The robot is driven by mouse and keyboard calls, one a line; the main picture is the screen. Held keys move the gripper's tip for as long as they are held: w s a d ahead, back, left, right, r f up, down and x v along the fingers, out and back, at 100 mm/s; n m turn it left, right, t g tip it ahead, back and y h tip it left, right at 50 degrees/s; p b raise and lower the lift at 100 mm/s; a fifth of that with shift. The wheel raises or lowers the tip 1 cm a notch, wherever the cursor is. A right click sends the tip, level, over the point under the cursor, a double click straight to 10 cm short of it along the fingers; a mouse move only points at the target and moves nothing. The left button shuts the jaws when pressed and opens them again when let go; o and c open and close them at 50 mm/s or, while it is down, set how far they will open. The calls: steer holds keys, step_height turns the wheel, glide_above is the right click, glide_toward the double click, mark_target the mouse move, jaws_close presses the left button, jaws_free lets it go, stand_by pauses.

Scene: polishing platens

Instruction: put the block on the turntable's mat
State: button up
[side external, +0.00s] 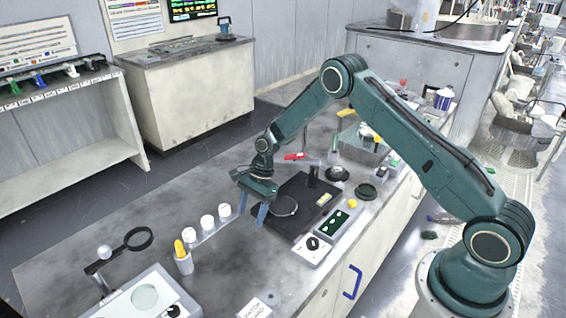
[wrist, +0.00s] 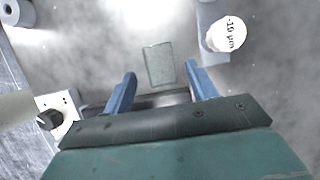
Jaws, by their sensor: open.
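In the wrist view, a pale grey-green rectangular block (wrist: 159,64) lies on the grey bench just beyond and between my fingertips. My gripper (wrist: 161,73) is open, with its two blue fingers apart and nothing between them that I can see held. In the side view, my gripper (side external: 263,214) points down over the bench at the left edge of the black turntable base. The mat's surface is only partly clear.
White-capped bottles (side external: 207,222) stand in a row left of my gripper; one labelled bottle (wrist: 227,36) is close on the right in the wrist view. A control box with a black knob (side external: 313,244) sits in front of the turntable. A magnifier (side external: 138,239) stands at the left.

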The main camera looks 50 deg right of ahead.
steer(key=v, duration=0.9)
steer(key=shift+d+r, duration=0.15)
steer(key=shift+r, duration=0.15)
steer(key=s+a+r+n+t+h, duration=0.1)
steer(key=s+r+n, duration=0.3)
steer(key=s+r, duration=0.5)
steer(key=s+a+r+n+t+h, duration=0.15)
steer(key=s+r+n, duration=0.3)
steer(key=r, duration=0.85)
steer(key=s+d+r+n+t+h, duration=0.1)
steer(key=s+n, duration=0.8)
steer(key=s, duration=1.3)
step_height(320, 180, up, 2)
steer(key=shift+r+t+h, duration=0.25)
steer(key=shift+t+h, duration=0.2)
steer(key=shift+t, duration=0.6)
steer(key=shift+o, duration=0.4)
steer(key=shift+s+d+n, duration=0.1)
steer(key=shift+n, duration=0.15)
